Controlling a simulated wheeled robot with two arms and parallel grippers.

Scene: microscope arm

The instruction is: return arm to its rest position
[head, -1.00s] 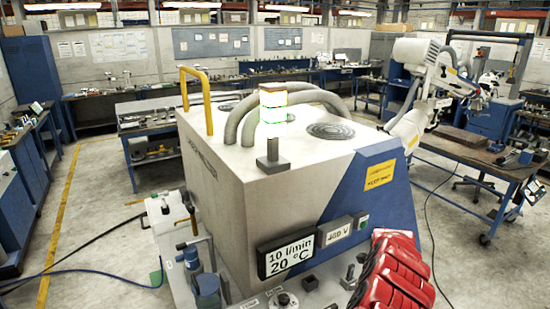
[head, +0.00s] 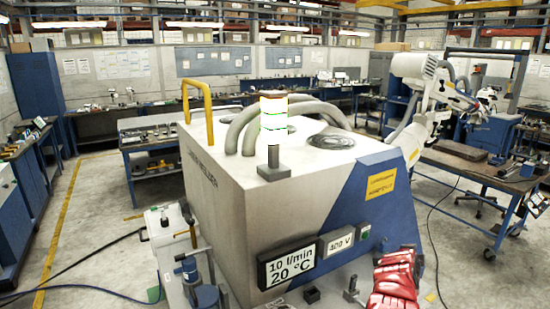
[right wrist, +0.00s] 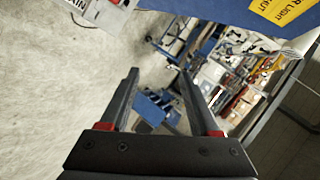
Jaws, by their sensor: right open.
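The white jointed arm (head: 412,66) stands behind the right side of the large grey machine in the head view. Its upper link is raised and its head (head: 455,97) reaches right, over the workbench. Its lower part is partly hidden by the machine. My right gripper (right wrist: 158,72) shows in the right wrist view with its two dark fingers apart and nothing between them. The white arm is not recognisable in that view. A red ribbed part, seemingly of my right arm, shows at the lower right of the head view. My left gripper is not in view.
The grey machine (head: 250,200) with a blue corner fills the middle, with a yellow handle (head: 197,100), hoses and a lit stack light (head: 273,120) on top. A workbench (head: 485,170) stands right. A cable lies on the floor there. Floor at left is mostly clear.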

